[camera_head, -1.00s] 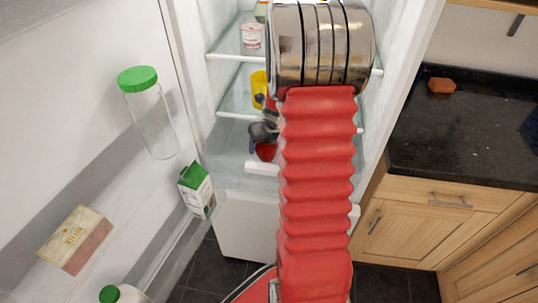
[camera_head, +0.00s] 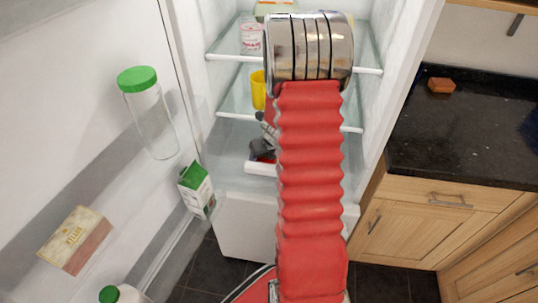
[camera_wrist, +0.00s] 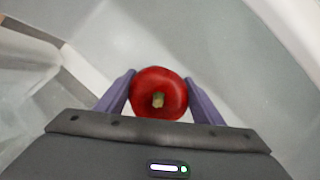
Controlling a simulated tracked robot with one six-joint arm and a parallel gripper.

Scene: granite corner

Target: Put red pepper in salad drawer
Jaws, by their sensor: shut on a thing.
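The red pepper (camera_wrist: 158,88) is between the two purple fingers of my gripper (camera_wrist: 160,78) in the wrist view, its green stem facing the camera. The fingers are shut on its sides. In the head view, my gripper (camera_head: 262,147) is inside the open fridge, low down, partly hidden behind my arm. A small red patch of the pepper (camera_head: 266,157) shows there, just above a short white edge. The white drawer (camera_head: 242,225) is at the fridge bottom; my arm hides part of it. I cannot tell whether the pepper touches anything below.
Glass shelves above hold a white-and-red tub (camera_head: 251,36) and a yellow item (camera_head: 258,90). The open door at left holds a green-lidded jar (camera_head: 150,115), a carton (camera_head: 196,188) and a box (camera_head: 75,240). A dark counter (camera_head: 455,130) stands at right.

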